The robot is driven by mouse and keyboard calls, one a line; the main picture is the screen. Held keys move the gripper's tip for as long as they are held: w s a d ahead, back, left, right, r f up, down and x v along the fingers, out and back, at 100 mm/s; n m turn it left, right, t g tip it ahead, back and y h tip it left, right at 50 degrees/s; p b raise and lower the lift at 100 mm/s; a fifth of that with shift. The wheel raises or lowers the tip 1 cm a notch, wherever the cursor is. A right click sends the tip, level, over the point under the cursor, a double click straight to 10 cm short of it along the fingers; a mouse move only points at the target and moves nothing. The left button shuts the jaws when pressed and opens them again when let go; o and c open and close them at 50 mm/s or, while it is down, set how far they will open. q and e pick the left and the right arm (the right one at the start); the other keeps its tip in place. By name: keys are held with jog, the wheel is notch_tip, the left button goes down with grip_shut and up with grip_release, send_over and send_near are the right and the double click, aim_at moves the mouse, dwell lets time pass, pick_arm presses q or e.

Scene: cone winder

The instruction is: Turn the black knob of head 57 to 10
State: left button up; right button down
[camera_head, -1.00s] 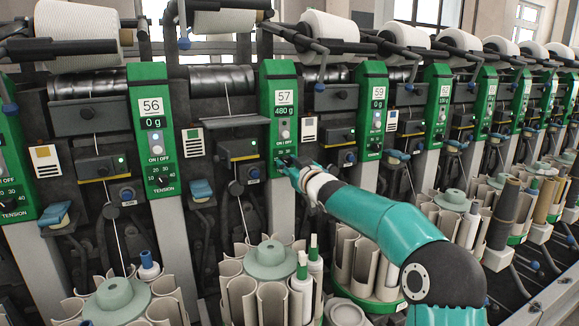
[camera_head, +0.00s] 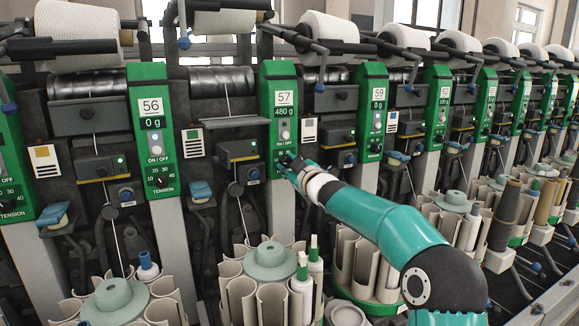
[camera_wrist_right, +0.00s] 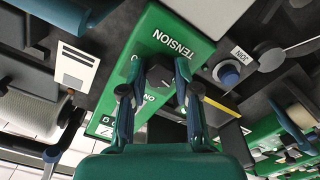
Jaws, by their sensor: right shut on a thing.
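Head 57 is a green panel (camera_head: 266,95) with the label 57, a display reading 480 g and a light switch. My right gripper (camera_head: 284,160) is at the lower part of this panel, over the tension dial, and mostly hides the knob in the head view. In the right wrist view the black knob (camera_wrist_right: 160,77) sits between the two fingers of my right gripper (camera_wrist_right: 157,68), below the word TENSION. The fingers are closed on the knob. The number that the knob points to is hidden. My left gripper is in neither view.
Head 56 (camera_head: 135,95) on the left shows 0 g, and head 59 (camera_head: 364,85) on the right also shows 0 g. Round bobbin magazines (camera_head: 256,265) stand below the heads. White yarn cones (camera_head: 325,30) lie above.

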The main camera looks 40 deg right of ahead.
jog(key=shift+f, duration=0.2)
jog(key=c, duration=1.2)
grip_release()
jog(key=o, duration=0.4)
jog(key=shift+r, duration=0.1)
jog(key=shift+c, duration=0.2)
jog(key=shift+s+a, duration=0.1)
jog(key=v, duration=1.1)
jog(key=shift+s, duration=0.35)
